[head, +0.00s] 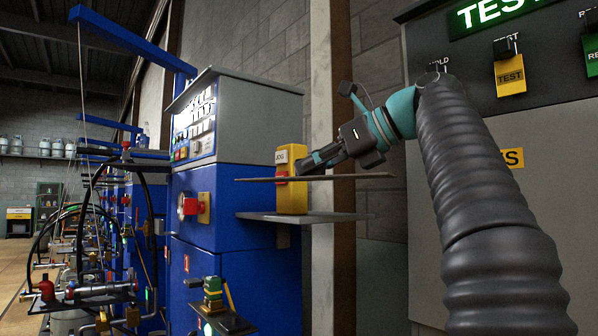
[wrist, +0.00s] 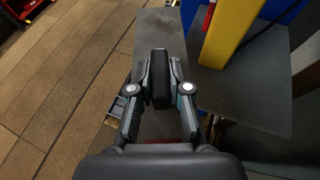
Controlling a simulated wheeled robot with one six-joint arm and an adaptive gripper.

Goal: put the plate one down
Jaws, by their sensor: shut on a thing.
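A thin grey plate (head: 352,177) is held level in the head view, above a grey shelf (head: 335,217) with a clear gap between them. The plate (wrist: 158,28) runs lengthwise under my gripper in the wrist view. My gripper (head: 318,160) reaches in from the right, just above the plate. In the wrist view my gripper (wrist: 160,85) is shut on a dark rounded block (wrist: 160,65), seemingly the plate's handle. Its join to the plate is hidden.
A yellow JOG box (head: 293,200) stands on the shelf, partly behind the plate; the box (wrist: 228,35) is close to its right in the wrist view. A blue cabinet (head: 225,215) is behind. The shelf (wrist: 245,95) has bare surface.

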